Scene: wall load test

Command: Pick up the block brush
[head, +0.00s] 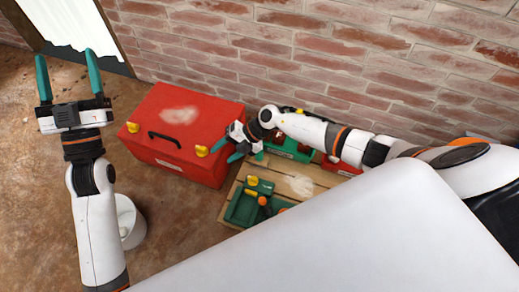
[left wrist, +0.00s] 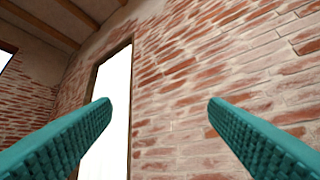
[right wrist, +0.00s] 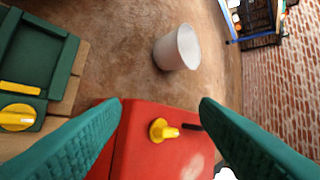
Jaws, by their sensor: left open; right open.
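I cannot make out the block brush for certain in any view. An open green case (head: 240,209) with small yellow and orange parts lies on a wooden pallet (head: 292,184) in the head view. My right gripper (head: 226,151) is open and empty, beside the right end of the red toolbox (head: 172,146). In the right wrist view its fingers frame the toolbox top (right wrist: 150,152) and a yellow latch (right wrist: 162,131). My left gripper (head: 67,60) is open and empty, raised at the far left. The left wrist view shows only wall and doorway between its fingers.
A white bucket (head: 131,222) stands on the brown floor beside my left arm. A green box (head: 290,149) sits behind my right forearm, against the brick wall (head: 300,50). My white body covers the lower right. Bare floor (head: 180,235) lies in front of the toolbox.

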